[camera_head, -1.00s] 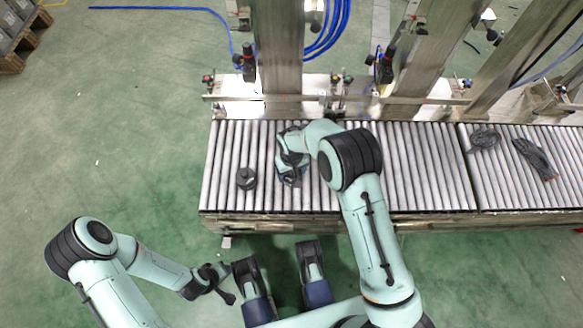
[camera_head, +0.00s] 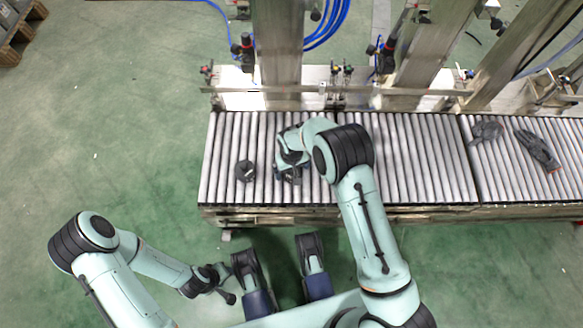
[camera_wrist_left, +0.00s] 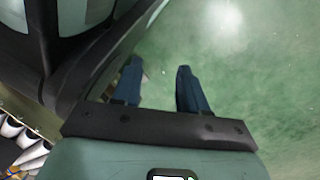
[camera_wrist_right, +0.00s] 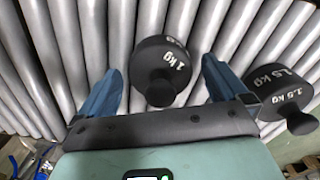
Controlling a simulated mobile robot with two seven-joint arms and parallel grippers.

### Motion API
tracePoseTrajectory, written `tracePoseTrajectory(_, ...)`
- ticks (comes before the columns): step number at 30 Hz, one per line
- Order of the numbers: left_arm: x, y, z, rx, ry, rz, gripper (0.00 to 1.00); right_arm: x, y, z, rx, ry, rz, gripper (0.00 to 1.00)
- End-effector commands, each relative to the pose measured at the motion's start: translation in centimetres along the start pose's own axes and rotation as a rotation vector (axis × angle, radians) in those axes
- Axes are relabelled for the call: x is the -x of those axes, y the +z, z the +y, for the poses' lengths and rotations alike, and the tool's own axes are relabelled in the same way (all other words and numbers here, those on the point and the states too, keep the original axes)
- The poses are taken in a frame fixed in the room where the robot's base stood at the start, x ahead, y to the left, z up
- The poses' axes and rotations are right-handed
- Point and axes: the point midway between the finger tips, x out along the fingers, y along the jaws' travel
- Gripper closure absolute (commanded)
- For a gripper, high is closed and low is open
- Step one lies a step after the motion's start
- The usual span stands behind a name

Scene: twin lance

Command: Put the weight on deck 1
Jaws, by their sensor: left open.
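A black 1 kg weight (camera_wrist_right: 160,70) with a round knob stands on the rollers in the right wrist view, between and a little beyond the fingertips. My right gripper (camera_wrist_right: 160,72) is open, its blue fingers apart on either side of it. In the head view, my right gripper (camera_head: 290,173) hangs over the conveyor and hides most of what is under it. My left gripper (camera_head: 222,282) is open and empty (camera_wrist_left: 160,82) over the floor. I cannot identify deck 1.
The roller conveyor (camera_head: 420,165) runs across the middle, with free rollers to the right of my right arm. Dark gloves (camera_head: 538,149) lie at its right end. Metal posts (camera_head: 278,50) and a rail stand along its back edge. Green floor (camera_head: 110,140) is open at left.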

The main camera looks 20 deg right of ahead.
Motion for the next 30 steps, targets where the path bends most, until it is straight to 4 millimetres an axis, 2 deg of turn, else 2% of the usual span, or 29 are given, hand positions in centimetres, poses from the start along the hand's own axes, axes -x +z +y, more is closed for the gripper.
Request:
tracePoseTrajectory(7, 0.5, -0.5, 0.5, -0.005, 0.009, 0.020, 0.57, 0.9, -0.1, 0.0, 0.000, 0.000, 0.002, 0.00)
tracePoseTrajectory(21, 4.4, -4.5, 4.1, -0.045, 0.076, 0.169, 0.57, 10.3, 0.0, 0.0, 0.000, 0.000, 0.003, 0.00)
tracePoseTrajectory(25, 5.1, -5.2, 4.7, -0.051, 0.088, 0.194, 0.57, 11.7, 0.0, 0.0, 0.000, 0.000, 0.002, 0.00)
tracePoseTrajectory(30, 5.3, -5.5, 5.0, -0.054, 0.092, 0.206, 0.57, 12.3, 0.0, 0.0, 0.000, 0.000, -0.001, 0.00)
